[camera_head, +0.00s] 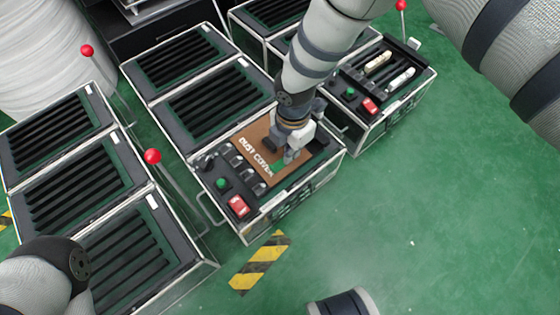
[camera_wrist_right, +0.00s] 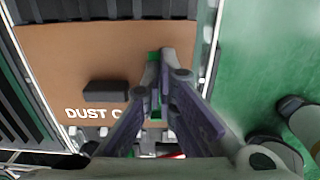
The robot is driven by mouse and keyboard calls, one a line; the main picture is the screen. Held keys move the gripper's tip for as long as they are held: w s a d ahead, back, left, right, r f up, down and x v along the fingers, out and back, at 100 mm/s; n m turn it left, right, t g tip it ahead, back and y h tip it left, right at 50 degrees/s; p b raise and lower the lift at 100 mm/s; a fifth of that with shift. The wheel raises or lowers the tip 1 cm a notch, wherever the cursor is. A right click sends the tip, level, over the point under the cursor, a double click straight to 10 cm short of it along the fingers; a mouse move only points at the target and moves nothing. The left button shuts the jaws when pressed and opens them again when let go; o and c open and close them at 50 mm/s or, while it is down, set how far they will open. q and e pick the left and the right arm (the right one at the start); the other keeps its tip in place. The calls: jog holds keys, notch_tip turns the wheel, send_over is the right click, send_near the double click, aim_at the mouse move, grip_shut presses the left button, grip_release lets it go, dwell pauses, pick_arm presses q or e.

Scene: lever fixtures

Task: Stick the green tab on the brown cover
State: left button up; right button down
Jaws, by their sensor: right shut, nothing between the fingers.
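The brown cover (camera_head: 251,133) lies flat on the top of the middle machine box and carries white "DUST COVER" lettering. It also fills much of the right wrist view (camera_wrist_right: 60,62), with a dark block (camera_wrist_right: 105,91) on it. The green tab (camera_head: 279,165) shows at the cover's lower right part, partly hidden by my right gripper (camera_head: 290,157). In the right wrist view, green bits of the tab (camera_wrist_right: 153,56) show beside and between the fingers. My right gripper is shut, its fingertips over the tab at the cover; exact contact is unclear. My left gripper is out of view.
A green button (camera_head: 222,183) and a red switch (camera_head: 238,206) sit at the box's front left. Levers with red knobs (camera_head: 152,156) stand among the slotted boxes at left. Another switch box (camera_head: 375,85) stands behind at right. Green floor at right is clear.

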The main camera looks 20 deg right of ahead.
jog(key=shift+r, duration=0.1)
notch_tip(320, 180, up, 7)
jog(key=p, duration=0.4)
dwell(0.4)
